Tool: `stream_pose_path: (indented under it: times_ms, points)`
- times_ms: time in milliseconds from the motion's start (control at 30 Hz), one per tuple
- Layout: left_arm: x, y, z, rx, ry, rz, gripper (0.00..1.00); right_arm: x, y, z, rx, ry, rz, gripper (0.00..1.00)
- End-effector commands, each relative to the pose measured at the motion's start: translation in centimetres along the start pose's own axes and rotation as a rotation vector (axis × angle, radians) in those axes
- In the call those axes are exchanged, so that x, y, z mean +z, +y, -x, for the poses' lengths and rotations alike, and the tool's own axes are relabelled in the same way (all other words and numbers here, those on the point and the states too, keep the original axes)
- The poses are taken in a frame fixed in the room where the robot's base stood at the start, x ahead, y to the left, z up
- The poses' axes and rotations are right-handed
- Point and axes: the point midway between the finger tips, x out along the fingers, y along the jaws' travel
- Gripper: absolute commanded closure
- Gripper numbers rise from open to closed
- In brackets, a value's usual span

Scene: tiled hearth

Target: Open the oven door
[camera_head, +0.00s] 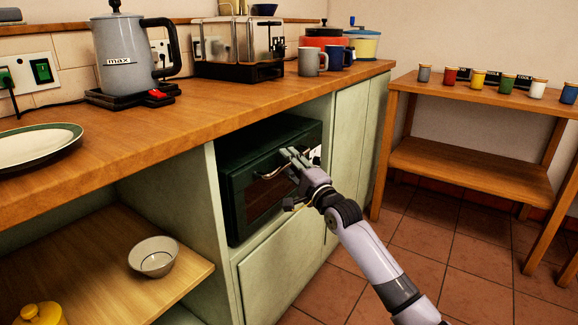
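The dark green oven (236,199) sits in a niche under the wooden counter, its door upright and looking shut. A light curved handle (270,174) runs along the upper part of the door. My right gripper (291,158) is at the right end of the handle, in front of the door's upper right. Its fingers overlap the handle in the picture; I cannot tell whether they touch or grip it. The gripper hides the right part of the door. My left gripper is not in view.
The counter (240,95) overhangs the oven and holds a grey kettle (127,55), a toaster (235,45) and mugs (312,62). A bowl (153,257) stands on the open shelf at left. A wooden side table (470,160) stands at right. The tiled floor (440,240) is clear.

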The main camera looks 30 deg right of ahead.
Motion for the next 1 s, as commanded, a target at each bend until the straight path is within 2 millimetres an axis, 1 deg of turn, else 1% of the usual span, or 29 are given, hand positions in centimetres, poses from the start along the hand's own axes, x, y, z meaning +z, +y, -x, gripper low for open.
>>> stream_pose_path:
  times_ms: [267, 767, 1000]
  points:
    - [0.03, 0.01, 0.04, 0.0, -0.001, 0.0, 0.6, -0.03, -0.03, -0.13, 0.0, 0.0, 0.0, 0.67]
    - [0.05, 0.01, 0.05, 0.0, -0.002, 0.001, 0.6, -0.02, -0.01, -0.11, 0.0, 0.0, 0.0, 1.0]
    - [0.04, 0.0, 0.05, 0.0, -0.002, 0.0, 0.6, -0.02, 0.02, -0.1, 0.001, 0.0, 0.0, 1.0]
